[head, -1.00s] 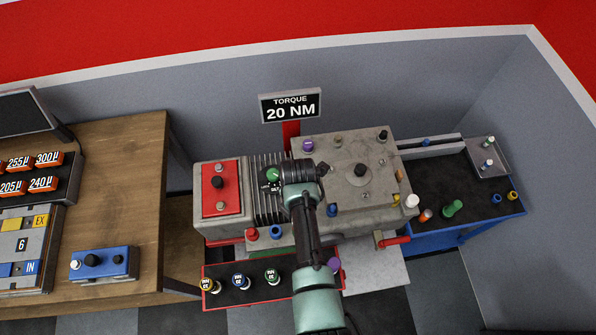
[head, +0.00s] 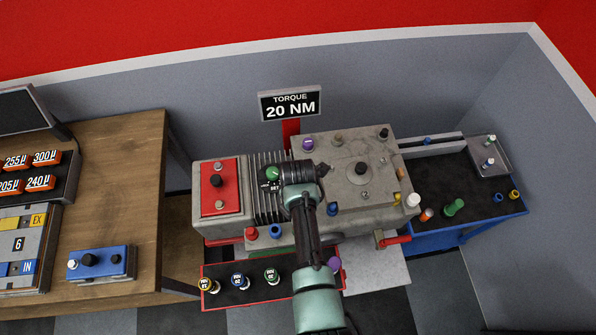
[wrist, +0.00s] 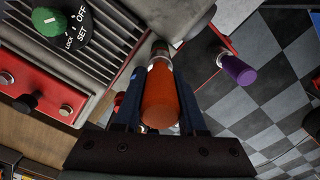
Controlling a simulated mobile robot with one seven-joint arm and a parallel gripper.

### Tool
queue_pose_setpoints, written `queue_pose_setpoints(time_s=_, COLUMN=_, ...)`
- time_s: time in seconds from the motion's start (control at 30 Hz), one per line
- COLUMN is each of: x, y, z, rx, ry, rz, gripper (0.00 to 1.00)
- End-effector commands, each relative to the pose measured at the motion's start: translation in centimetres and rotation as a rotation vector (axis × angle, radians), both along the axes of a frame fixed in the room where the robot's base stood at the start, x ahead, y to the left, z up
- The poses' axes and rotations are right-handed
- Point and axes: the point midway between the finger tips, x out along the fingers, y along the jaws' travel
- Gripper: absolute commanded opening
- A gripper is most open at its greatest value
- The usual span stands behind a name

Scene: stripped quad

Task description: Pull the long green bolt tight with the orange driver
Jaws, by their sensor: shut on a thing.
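In the wrist view my gripper (wrist: 160,78) is shut on the orange driver (wrist: 168,100), whose orange handle lies between the dark fingers. A metal collar shows at its far end, close to a grey metal part of the machine; I cannot tell whether they touch. In the head view my arm hides the fingers and the driver in front of the grey machine (head: 345,215). A green cylindrical piece (head: 454,207) lies on the black bench top at right; I cannot tell whether it is the long green bolt.
A green dial (head: 272,174) sits on the machine, left of my wrist. A purple-ended part (wrist: 238,70) sticks out to the right of the driver. A red rack (head: 240,290) with several labelled pieces stands in front. A sign (head: 290,104) reads TORQUE 20 NM.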

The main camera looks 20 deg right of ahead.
Motion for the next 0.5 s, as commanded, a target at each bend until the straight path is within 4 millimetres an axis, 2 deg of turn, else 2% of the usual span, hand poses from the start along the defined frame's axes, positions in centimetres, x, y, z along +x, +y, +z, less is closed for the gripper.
queue_pose_setpoints(time_s=0.37, x=0.1, y=0.0, z=-1.5, rx=-0.001, ry=-0.001, rz=0.000, gripper=0.00)
queue_pose_setpoints(time_s=0.5, x=0.1, y=0.0, z=-1.3, rx=-0.001, ry=-0.001, rz=-0.031, gripper=0.00)
